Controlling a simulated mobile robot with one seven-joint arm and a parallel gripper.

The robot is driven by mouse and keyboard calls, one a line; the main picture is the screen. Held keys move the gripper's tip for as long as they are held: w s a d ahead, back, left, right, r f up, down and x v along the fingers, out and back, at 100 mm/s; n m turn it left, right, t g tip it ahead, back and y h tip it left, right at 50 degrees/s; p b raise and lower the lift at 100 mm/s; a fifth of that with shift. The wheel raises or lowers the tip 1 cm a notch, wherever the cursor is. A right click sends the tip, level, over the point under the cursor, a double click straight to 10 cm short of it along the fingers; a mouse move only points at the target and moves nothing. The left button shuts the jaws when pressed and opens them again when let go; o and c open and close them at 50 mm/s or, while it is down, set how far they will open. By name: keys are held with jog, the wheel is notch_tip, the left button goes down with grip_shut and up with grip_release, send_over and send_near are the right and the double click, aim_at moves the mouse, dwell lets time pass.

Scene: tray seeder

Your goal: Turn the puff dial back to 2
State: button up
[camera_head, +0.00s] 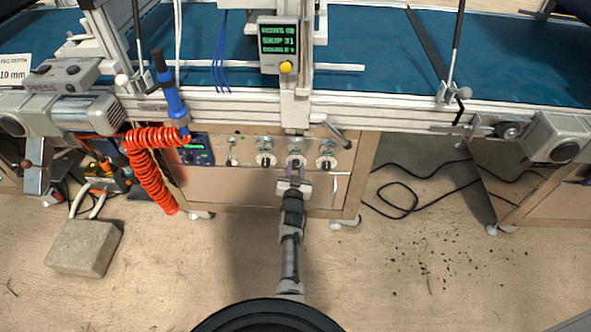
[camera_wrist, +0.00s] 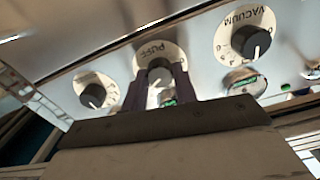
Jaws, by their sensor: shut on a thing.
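The puff dial (camera_wrist: 153,50) is a round white plate with the word PUFF and a knob, in the middle of a pale metal panel. My gripper (camera_wrist: 159,82) has its two dark fingers on either side of the knob and is shut on it. The fingers cover most of the plate's scale, so I cannot read which number the knob points to. In the head view my gripper (camera_head: 295,173) reaches up to the middle dial (camera_head: 295,146) of a row of three on the machine's front.
The vacuum dial (camera_wrist: 251,40) is close on the right in the wrist view, and another dial (camera_wrist: 96,92) is close on the left. A red coiled hose (camera_head: 150,165) hangs left of the panel. A grey block (camera_head: 84,247) lies on the floor at left.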

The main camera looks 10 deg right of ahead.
jog(key=shift+n, duration=0.5)
jog(key=n, duration=0.3)
jog(key=shift+n+p, duration=0.3)
jog(key=shift+n, duration=0.1)
jog(key=n, duration=0.9)
jog(key=shift+n+b, duration=0.65)
jog(key=shift+n, duration=1.35)
jog(key=o, duration=1)
jog(key=shift+c, duration=0.2)
